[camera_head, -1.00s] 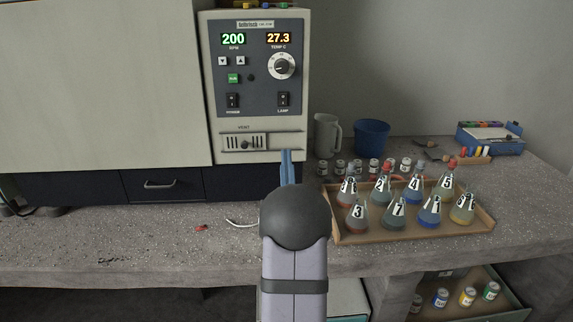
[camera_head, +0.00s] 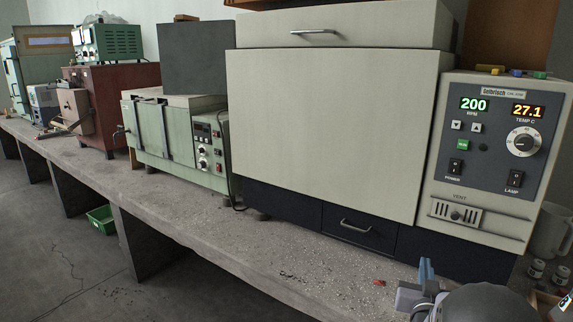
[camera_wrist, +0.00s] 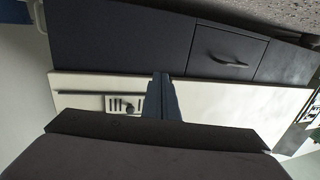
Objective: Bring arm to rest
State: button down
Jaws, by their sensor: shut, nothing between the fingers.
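My gripper (camera_head: 427,271) shows at the lower right of the head view, with its blue fingers pointing up in front of the shaker's dark base. In the wrist view the fingers (camera_wrist: 161,90) are together with nothing between them. Behind them is the cream shaker incubator (camera_head: 335,130), whose panel reads 200 and 27.1. Its vent slider (camera_head: 456,214) also shows in the wrist view (camera_wrist: 121,104), upside down. Part of my arm is cut off by the lower edge of the head view.
The concrete bench (camera_head: 190,215) runs to the far left, with a green bath unit (camera_head: 175,130) and a dark red box (camera_head: 105,100) on it. A small red piece (camera_head: 379,282) lies near my gripper. A grey jug (camera_head: 550,230) stands at the right edge. The bench front is mostly clear.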

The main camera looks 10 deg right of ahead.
jog(key=a+f+g+y, duration=0.1)
jog(key=a+f, duration=0.1)
jog(key=a, duration=0.1)
jog(key=a+f+n+g+y, duration=0.1)
jog(key=a+f+y, duration=0.1)
jog(key=a+f, duration=0.1)
jog(key=a+f+n+g+y, duration=0.1)
jog(key=a+f, duration=0.2)
jog(key=a, duration=0.1)
jog(key=shift+a+f+g+y, duration=0.15)
jog(key=shift+a+g+y, duration=0.15)
jog(key=shift+a+y, duration=0.1)
jog(key=s+a+f+n+g+y, duration=0.2)
jog(key=s+a+f+g, duration=0.25)
jog(key=s+a, duration=0.6)
jog(key=s+a+f+n+g+y, duration=0.2)
jog(key=s+a+f+g+y, duration=0.3)
jog(key=s+a, duration=0.55)
notch_tip(320, 180, up, 24)
jog(key=s+d+g+h+p, duration=0.1)
jog(key=s+g+h+p, duration=0.1)
jog(key=p, duration=2)
jog(key=shift+s+d+f+p, duration=0.15)
jog(key=shift+s+d+p, duration=0.2)
jog(key=shift+s+p, duration=0.05)
